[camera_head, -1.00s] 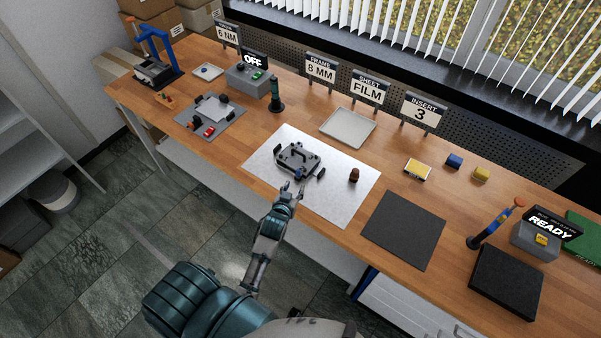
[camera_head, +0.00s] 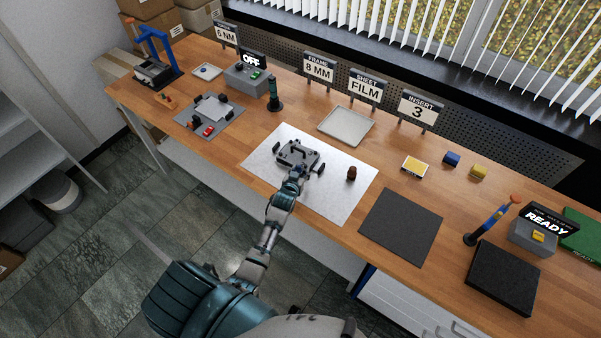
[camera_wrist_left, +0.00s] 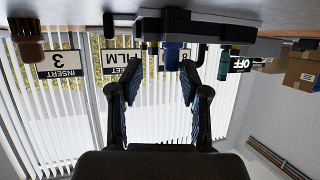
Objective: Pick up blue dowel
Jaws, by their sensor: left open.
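A grey frame fixture (camera_head: 296,151) with dark knobs stands on the silvery mat (camera_head: 338,190). My left gripper (camera_head: 298,173) is at the near edge of this fixture, with its jaws open. In the left wrist view, which looks upside down, the blue dowel (camera_wrist_left: 172,54) shows as a short blue cylinder at the fixture (camera_wrist_left: 205,24). It lies ahead of the open fingers (camera_wrist_left: 162,82), roughly between their lines, and no finger visibly touches it. In the head view my gripper largely hides the dowel. My right gripper is not in view.
A brown cylindrical piece (camera_head: 351,173) stands on the mat right of the fixture. An empty pale tray (camera_head: 346,126) lies behind, a dark pad (camera_head: 400,229) to the right. Sign stands (camera_head: 319,69) line the back. Bare wood (camera_head: 225,155) lies left of the mat.

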